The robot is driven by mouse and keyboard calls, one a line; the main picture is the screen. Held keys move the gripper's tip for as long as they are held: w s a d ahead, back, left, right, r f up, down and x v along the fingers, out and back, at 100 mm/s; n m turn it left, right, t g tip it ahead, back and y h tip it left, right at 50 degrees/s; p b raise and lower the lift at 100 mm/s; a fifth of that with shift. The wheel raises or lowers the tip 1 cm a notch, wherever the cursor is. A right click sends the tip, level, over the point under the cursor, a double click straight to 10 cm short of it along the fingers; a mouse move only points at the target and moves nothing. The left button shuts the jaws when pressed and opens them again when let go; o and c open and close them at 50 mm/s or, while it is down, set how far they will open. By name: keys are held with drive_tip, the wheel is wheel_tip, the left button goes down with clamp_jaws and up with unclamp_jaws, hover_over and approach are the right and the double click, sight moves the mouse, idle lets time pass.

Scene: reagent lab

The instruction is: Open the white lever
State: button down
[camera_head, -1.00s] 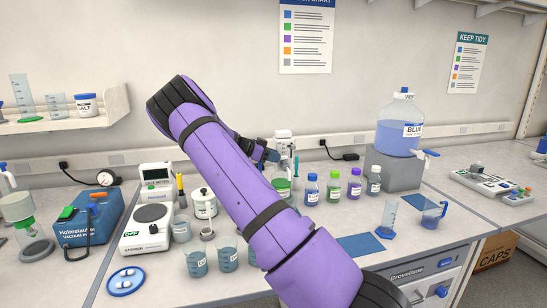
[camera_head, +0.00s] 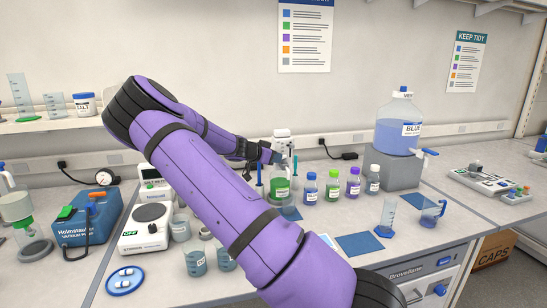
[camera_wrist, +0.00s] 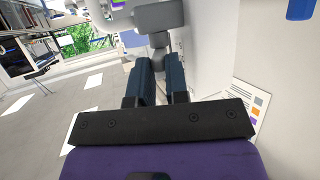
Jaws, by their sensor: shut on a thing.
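A white dispenser head (camera_head: 282,138) stands on a bottle with a green label (camera_head: 280,187) at the middle back of the bench. My gripper (camera_head: 270,156) is at the left side of this head. In the wrist view my gripper's dark blue fingers (camera_wrist: 161,82) are shut on a small pale grey piece (camera_wrist: 159,46), which I take to be the white lever. The piece joins a larger grey block (camera_wrist: 158,16) just beyond the fingertips. The lever is too small to make out in the head view.
A large blue carboy (camera_head: 399,128) sits on a grey block. Beakers (camera_head: 196,262) and a scale (camera_head: 147,226) are to the left. A blue mat (camera_head: 359,244) lies at the front.

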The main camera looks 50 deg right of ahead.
sight(284, 158)
drive_tip(key=s+n+t, duration=0.1)
drive_tip(key=n+t, duration=0.1)
drive_tip(key=s+n+t, duration=0.1)
drive_tip(key=n+t, duration=0.1)
drive_tip(key=t, duration=0.1)
drive_tip(key=s+n+t+y, duration=0.1)
drive_tip(key=n+t, duration=0.2)
drive_tip(key=shift+d+r, duration=0.1)
drive_tip(key=shift+d, duration=0.15)
drive_tip(key=shift+s+d+n+t+y, duration=0.15)
drive_tip(key=shift+n+t+y, duration=0.3)
drive_tip(key=shift+n+t, duration=0.15)
drive_tip(key=shift+s+d+n+t+y, duration=0.15)
drive_tip(key=shift+s+n+t+y, duration=0.05)
drive_tip(key=shift+n+t+y, duration=0.35)
drive_tip(key=shift+s+d+n+t+y, duration=0.15)
drive_tip(key=shift+n+t+y, duration=0.25)
drive_tip(key=shift+n+t, duration=0.25)
drive_tip(key=shift+s+d+n+t+y, duration=0.15)
drive_tip(key=shift+n+t+y, duration=0.25)
drive_tip(key=shift+n+y, duration=0.15)
drive_tip(key=shift+s+d+n+t+y, duration=0.1)
drive_tip(key=shift+d+n+t+y, duration=0.05)
drive_tip(key=shift+n+t+y, duration=0.4)
drive_tip(key=shift+n, duration=0.4)
drive_tip(key=c, duration=1.4)
unclamp_jaws()
drive_tip(key=shift+d, duration=0.1)
